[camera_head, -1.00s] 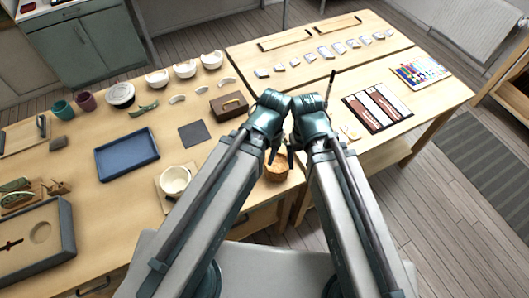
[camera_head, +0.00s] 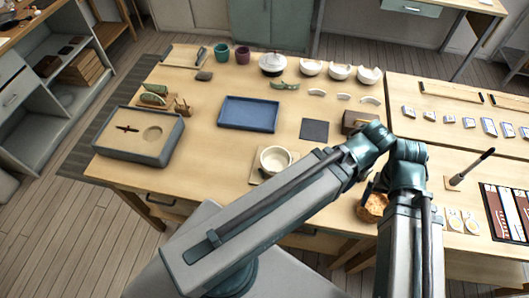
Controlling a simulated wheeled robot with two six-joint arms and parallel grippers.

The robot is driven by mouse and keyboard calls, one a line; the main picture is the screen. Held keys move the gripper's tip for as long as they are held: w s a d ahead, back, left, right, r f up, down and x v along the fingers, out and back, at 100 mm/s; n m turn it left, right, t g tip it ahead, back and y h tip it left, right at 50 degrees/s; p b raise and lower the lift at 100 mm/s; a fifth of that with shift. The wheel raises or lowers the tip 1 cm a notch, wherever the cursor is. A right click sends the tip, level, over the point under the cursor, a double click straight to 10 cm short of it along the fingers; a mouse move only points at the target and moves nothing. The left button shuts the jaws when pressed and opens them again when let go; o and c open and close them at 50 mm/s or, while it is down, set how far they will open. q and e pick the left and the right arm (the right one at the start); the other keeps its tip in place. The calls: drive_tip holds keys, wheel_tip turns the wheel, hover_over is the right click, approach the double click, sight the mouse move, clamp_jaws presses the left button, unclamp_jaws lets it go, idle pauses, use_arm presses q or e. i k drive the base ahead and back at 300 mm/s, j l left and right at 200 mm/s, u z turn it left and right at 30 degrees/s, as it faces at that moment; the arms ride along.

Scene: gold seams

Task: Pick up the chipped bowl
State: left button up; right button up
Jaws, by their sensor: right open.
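Three white bowls with broken, notched rims stand in a row at the back of the table: a left one (camera_head: 311,67), a middle one (camera_head: 340,73) and a right one (camera_head: 369,76). A cream bowl (camera_head: 275,159) sits on a small board near the front edge; I cannot tell whether its rim is chipped. My right gripper (camera_head: 376,184) is open, low between my two folded arms, right of the cream bowl and well in front of the row. My left gripper is mostly hidden behind the arms, and its jaws cannot be made out.
A round, orange-brown item (camera_head: 372,208) lies by the front edge beside my right gripper. A blue tray (camera_head: 249,114), a dark square mat (camera_head: 314,130) and a brown box (camera_head: 357,121) occupy the middle. White shards (camera_head: 343,97) lie before the bowls. A grey case (camera_head: 140,138) stands left.

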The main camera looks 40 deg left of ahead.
sight(273, 160)
drive_tip(key=u, duration=1.1)
